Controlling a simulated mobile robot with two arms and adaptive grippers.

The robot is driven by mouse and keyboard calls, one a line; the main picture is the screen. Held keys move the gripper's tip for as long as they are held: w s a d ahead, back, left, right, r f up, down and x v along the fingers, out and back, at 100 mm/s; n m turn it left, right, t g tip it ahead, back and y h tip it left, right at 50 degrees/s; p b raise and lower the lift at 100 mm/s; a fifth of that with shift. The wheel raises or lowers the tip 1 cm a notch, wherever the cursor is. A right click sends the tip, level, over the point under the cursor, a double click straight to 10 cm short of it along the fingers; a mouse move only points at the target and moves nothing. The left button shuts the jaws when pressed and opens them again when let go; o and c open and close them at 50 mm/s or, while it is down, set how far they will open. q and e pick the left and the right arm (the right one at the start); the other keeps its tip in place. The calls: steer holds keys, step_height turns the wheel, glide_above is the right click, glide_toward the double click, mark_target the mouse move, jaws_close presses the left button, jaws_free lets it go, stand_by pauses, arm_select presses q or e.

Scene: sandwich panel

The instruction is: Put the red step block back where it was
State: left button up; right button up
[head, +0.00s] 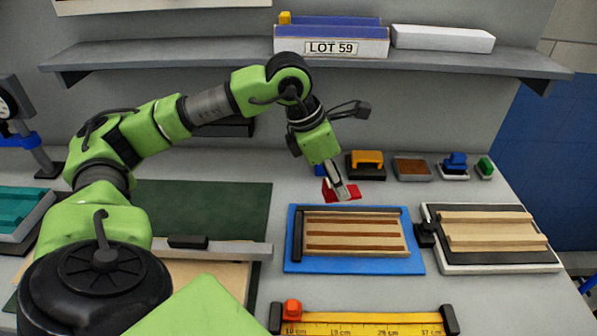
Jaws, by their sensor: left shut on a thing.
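The red step block (347,190) is held by my left gripper (343,193), whose fingers point down and are shut on it. It hangs above or just behind the back edge of the blue tray (290,240); its exact height cannot be told. A brown-topped pad (412,169) in this row carries no block. A blue piece (320,170) is partly hidden by my gripper. My right gripper is not in view.
The blue tray holds wooden strips; a white-and-black fixture with wooden pieces (490,230) stands to its right. A yellow ruler (365,328) with a red-orange slider (291,310) lies in front. A shelf (180,53) with a LOT 59 box (331,47) overhangs the back.

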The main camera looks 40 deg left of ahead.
arm_select(q)
steer(key=w+a+f+n+y+b, duration=0.1)
steer(key=w+a+f+n+y, duration=0.1)
steer(key=a+n, duration=0.3)
steer(key=w+a+f+n+y, duration=0.2)
steer(key=w+a+n, duration=0.2)
steer(key=a, duration=0.4)
steer(key=w+a+f+n+y+b, duration=0.1)
steer(key=w+a+f+n, duration=0.2)
steer(key=a+n, duration=0.3)
steer(key=shift+w+a+n+y+b, duration=0.3)
steer(key=shift+w+a+y+b, duration=0.05)
steer(key=shift+w+y, duration=0.1)
steer(key=shift+w+a+f, duration=0.3)
steer(key=shift+w+f, duration=0.05)
steer(key=shift+f, duration=0.1)
steer(key=f, duration=0.2)
steer(key=f+p, duration=0.1)
steer(key=shift+w+a+f, duration=0.1)
steer(key=shift+a, duration=0.15)
steer(key=shift+f, duration=0.3)
